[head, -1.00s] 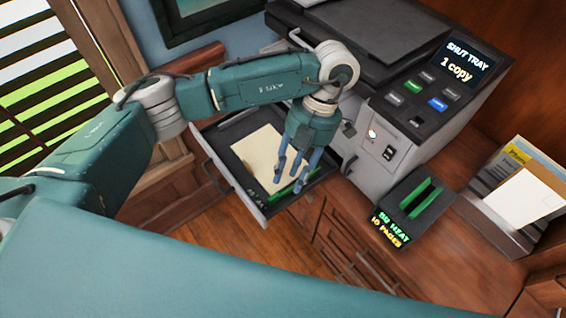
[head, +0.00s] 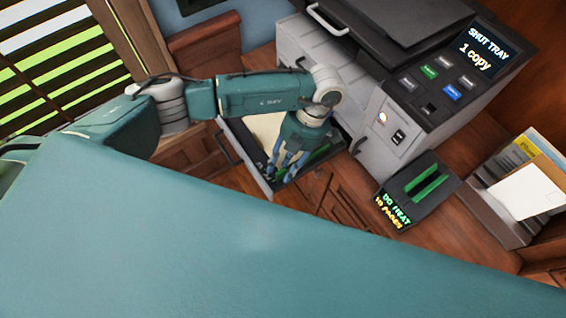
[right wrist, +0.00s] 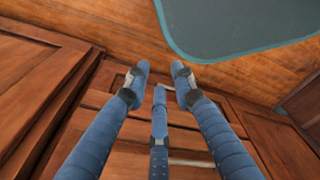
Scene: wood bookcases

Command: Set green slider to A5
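The grey printer (head: 325,62) has its paper tray (head: 262,184) pulled out, with a cream sheet (head: 264,128) in it. A green strip (head: 316,154), likely the green slider, shows along the tray's right side, partly hidden by my fingers. Size marks cannot be read. My left gripper (head: 283,170) points down into the tray's front right part, close to the green strip. Its blurred fingers do not show whether they grip or touch it. My right gripper (right wrist: 162,78) is open and empty in the right wrist view, above brown wooden furniture and floor.
The printer screen (head: 481,51) reads "SHUT TRAY 1 copy". A dark device (head: 418,193) with green slots stands right of the tray. A paper holder (head: 500,205) is at the far right. Wooden drawers (head: 335,200) lie below the tray.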

